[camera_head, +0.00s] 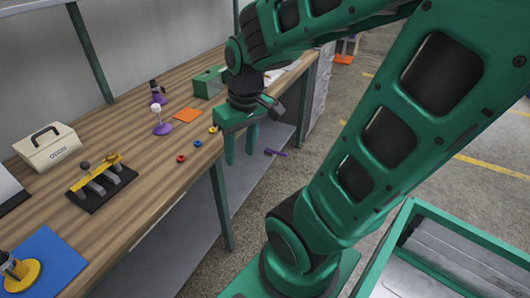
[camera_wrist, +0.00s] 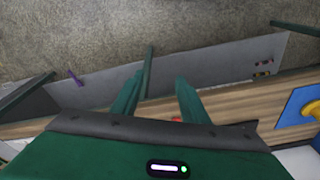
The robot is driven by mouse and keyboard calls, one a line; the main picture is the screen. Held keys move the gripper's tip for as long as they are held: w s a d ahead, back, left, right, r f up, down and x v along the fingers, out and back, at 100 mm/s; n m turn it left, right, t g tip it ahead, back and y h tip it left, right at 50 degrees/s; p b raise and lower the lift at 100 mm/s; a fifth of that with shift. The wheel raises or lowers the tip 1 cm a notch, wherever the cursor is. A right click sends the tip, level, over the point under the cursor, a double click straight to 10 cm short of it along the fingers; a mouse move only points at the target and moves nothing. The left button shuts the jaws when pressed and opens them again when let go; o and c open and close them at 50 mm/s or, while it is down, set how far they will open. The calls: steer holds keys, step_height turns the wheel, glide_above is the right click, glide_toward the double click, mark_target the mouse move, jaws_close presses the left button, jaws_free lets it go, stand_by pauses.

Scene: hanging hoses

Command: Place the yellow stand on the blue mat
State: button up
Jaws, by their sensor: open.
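The yellow stand (camera_head: 28,278) has a round yellow base and a dark piece rising from it. It rests on the blue mat (camera_head: 62,260) at the near left of the bench in the head view, towards the mat's left part. In the wrist view, part of the yellow stand (camera_wrist: 312,109) and the blue mat (camera_wrist: 293,105) show at the right edge. My gripper (camera_head: 240,157) is open and empty, its fingers pointing down by the bench's front edge, well away from the stand. Its fingers also show in the wrist view (camera_wrist: 160,82).
A green-framed cart (camera_head: 440,218) stands at the lower right.

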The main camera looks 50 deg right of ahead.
steer(key=s+d+r+m+g, duration=0.2)
steer(key=s+d+m, duration=0.1)
steer(key=s, duration=0.6)
steer(key=shift+s+d+m, duration=0.15)
steer(key=shift+d+m, duration=0.05)
steer(key=shift+m, duration=0.7)
steer(key=shift+w+f, duration=0.3)
steer(key=shift+w, duration=0.35)
